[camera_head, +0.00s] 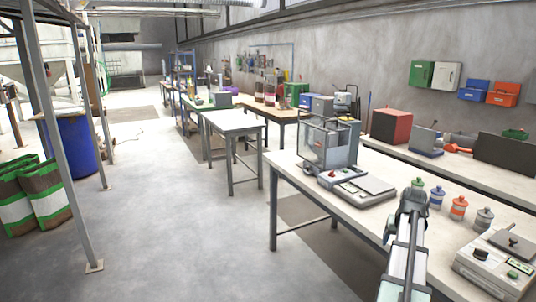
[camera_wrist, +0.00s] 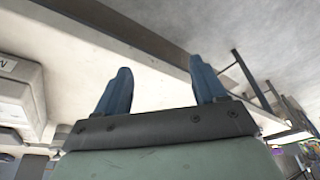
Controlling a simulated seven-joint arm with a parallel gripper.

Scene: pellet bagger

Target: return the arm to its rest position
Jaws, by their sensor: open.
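My gripper (camera_wrist: 162,88) shows in the wrist view with its two blue fingers spread apart and nothing between them. In the head view my arm reaches up from the bottom right, over the near workbench (camera_head: 300,178). Its far end is beside a row of small capped jars, and the fingers cannot be made out there. In the wrist view the pale bench top (camera_wrist: 150,70) and its edge lie beyond the fingers.
A clear-sided balance (camera_head: 328,145) stands left of my arm on the bench. Green, blue, orange (camera_head: 458,208) and grey (camera_head: 483,219) jars stand close by. A white device (camera_head: 497,262) is at the right. Open floor (camera_head: 180,230) lies left.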

